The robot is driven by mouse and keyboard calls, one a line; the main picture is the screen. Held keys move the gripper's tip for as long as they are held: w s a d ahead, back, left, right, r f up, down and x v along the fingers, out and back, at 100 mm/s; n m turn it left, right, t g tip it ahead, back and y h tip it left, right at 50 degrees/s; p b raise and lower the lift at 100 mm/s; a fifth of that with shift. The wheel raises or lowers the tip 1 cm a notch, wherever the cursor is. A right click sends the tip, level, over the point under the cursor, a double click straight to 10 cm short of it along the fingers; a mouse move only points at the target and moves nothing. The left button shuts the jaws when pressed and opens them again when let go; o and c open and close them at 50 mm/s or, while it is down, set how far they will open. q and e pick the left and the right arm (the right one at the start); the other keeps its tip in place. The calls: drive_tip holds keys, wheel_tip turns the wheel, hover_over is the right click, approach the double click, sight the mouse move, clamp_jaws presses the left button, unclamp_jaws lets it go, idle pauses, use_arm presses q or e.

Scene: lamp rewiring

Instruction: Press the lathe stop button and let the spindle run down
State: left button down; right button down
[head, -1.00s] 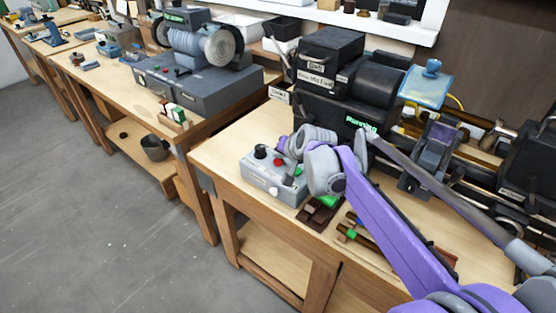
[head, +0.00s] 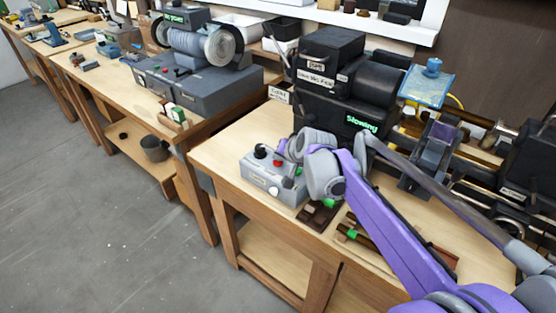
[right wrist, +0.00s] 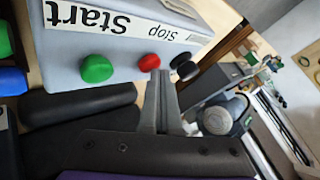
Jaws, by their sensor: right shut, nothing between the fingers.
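The lathe control box (head: 262,183) sits on the front left corner of the lathe bench. The red stop button (right wrist: 150,61) is on it, between a green start button (right wrist: 96,68) and a black knob (right wrist: 184,68), with "Start" and "Stop" labels. My right gripper (right wrist: 160,76) is shut and empty, its fingertips at or just beside the red button; I cannot tell if they touch it. The black lathe headstock (head: 330,95) stands behind, and its green display (head: 361,123) reads "Slowing". My left gripper is not in view.
A bench grinder (head: 200,50) stands on the bench to the left. A small tray with tools (head: 360,240) lies on the lathe bench below my right arm. A blue guard (head: 428,85) stands raised over the lathe. The bench left of the control box is clear.

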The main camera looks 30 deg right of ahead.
sight(279, 164)
idle(0.4)
drive_tip(key=shift+r+p, duration=0.8)
drive_tip(key=shift+r, duration=0.1)
wheel_tip(279, 164, up, 5)
drive_tip(key=p, duration=0.3)
drive_tip(key=shift+p, duration=0.4)
